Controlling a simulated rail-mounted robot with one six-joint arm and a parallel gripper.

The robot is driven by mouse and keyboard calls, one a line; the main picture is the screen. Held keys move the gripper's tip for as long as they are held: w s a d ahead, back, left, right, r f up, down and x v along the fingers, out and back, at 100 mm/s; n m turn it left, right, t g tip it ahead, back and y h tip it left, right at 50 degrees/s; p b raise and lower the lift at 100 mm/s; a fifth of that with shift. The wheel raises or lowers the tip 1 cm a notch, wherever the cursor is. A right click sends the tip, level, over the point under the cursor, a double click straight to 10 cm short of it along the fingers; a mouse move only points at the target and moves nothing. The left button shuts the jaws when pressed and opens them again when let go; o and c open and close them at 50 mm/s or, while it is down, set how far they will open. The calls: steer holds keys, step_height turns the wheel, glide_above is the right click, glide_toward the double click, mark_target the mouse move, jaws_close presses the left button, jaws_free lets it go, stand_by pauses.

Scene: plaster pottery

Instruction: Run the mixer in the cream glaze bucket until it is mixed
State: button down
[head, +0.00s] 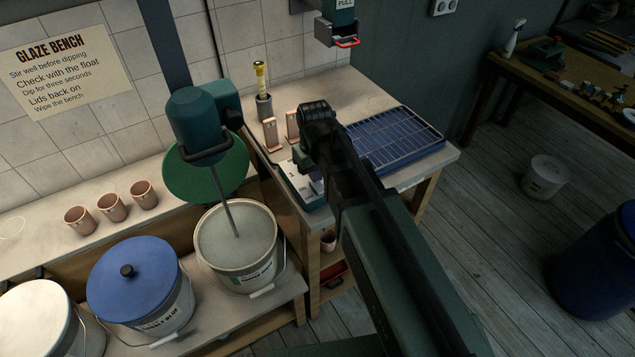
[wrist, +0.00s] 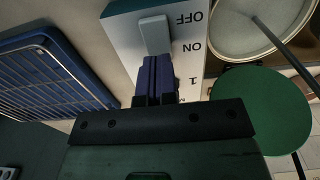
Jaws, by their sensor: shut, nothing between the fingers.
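The cream glaze bucket (head: 212,262) stands uncovered on the low bench, with pale glaze inside. The dark green mixer (head: 195,118) hangs over it, its shaft (head: 230,212) reaching into the glaze. The bucket rim and shaft also show in the wrist view (wrist: 222,48). In the wrist view a pale switch box (wrist: 124,28) carries OFF and ON marks and a grey rocker or lever (wrist: 154,35). My gripper (wrist: 157,60) is shut and empty, its fingertips right at the lever's ON-side end; I cannot tell if they touch. Whether the shaft turns cannot be told.
A green lid (head: 190,182) leans behind the bucket. A blue-lidded bucket (head: 130,270) and a white-lidded one (head: 35,315) stand to the left. Several clay cups (head: 112,207) line the ledge. A blue rack (head: 390,140) and upright clay tiles (head: 270,135) are close to my gripper.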

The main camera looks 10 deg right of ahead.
step_height(320, 180, up, 6)
steer(key=p, duration=0.5)
steer(key=shift+f, duration=0.1)
steer(key=shift+s+d, duration=0.25)
steer(key=shift+s, duration=0.05)
steer(key=s+d+m, duration=0.4)
steer(key=s+d, duration=0.4)
steer(key=s, duration=0.1)
steer(key=shift+s, duration=0.25)
